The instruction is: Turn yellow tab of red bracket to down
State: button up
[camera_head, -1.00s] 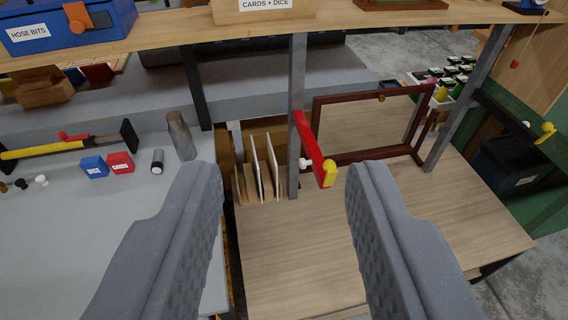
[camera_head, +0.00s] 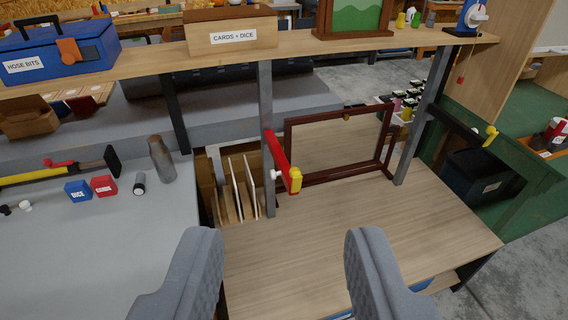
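The red bracket (camera_head: 276,150) is a bar on the front of a grey upright post, in the middle of the view. It slants down and toward me to the right. The yellow tab (camera_head: 295,180) sits at its lower, near end, with a white knob (camera_head: 276,174) just left of it. My gripper (camera_head: 285,250) is open and empty, its two grey fingers wide apart. The fingertips appear below the tab in the picture, apart from the bracket.
A dark red frame (camera_head: 340,178) stands right of the bracket. Upright boards (camera_head: 240,190) stand left of the post (camera_head: 266,110). A shelf (camera_head: 150,55) crosses above, with a blue toolbox (camera_head: 60,45) and a labelled wooden box (camera_head: 231,37). The wooden bench top (camera_head: 330,240) is mostly clear.

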aim_at(295, 172)
jog(key=z, duration=0.05)
jog(key=i, duration=1.15)
jog(key=z, duration=0.5)
